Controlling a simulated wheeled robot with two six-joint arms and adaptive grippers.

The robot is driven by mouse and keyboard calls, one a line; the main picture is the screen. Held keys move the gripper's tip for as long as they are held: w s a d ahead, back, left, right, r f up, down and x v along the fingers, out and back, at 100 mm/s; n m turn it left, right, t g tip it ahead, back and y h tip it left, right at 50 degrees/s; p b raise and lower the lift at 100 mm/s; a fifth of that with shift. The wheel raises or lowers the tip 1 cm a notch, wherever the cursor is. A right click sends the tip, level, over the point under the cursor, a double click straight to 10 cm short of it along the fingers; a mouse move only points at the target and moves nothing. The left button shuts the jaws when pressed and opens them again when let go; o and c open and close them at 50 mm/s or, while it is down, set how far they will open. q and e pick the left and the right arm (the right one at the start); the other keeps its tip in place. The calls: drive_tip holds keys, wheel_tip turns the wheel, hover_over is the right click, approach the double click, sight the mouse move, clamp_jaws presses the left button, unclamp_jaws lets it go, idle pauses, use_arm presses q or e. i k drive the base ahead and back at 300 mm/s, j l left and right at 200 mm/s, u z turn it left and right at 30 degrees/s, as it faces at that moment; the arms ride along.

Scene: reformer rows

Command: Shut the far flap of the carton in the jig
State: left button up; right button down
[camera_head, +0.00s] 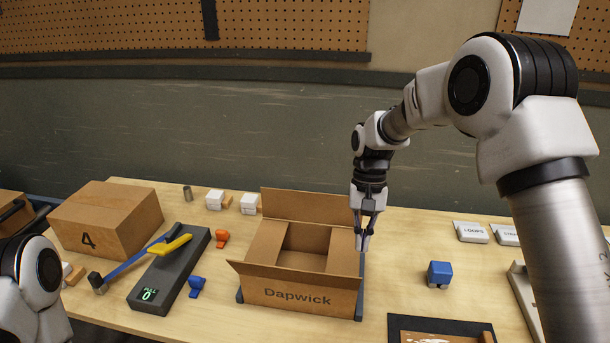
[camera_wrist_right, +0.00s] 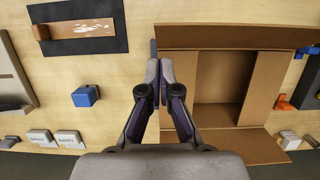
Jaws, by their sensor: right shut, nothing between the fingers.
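The open brown carton (camera_head: 300,298), marked "Dapwick", sits in the dark jig (camera_head: 359,300), whose edges show at its sides. Its far flap (camera_head: 306,207) stands up, tilted a little back; it also shows at the bottom of the right wrist view (camera_wrist_right: 250,147). The near flap (camera_head: 293,278) leans outward. The left flap (camera_head: 265,243) and right flap (camera_head: 343,250) lie folded inward, with a gap between them. My right gripper (camera_head: 362,242) is shut and empty, pointing down by the carton's right side; its tips show in the right wrist view (camera_wrist_right: 159,82). My left gripper is out of view.
A closed carton (camera_head: 105,215) marked 4 and a dark device with a yellow handle (camera_head: 172,245) stand to the left. Orange (camera_head: 222,238) and blue (camera_head: 196,286) pieces lie nearby. A blue block (camera_head: 439,274) and dark mat (camera_head: 440,330) are to the right.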

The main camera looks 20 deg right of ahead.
sight(288, 205)
drive_tip(key=i, duration=1.15)
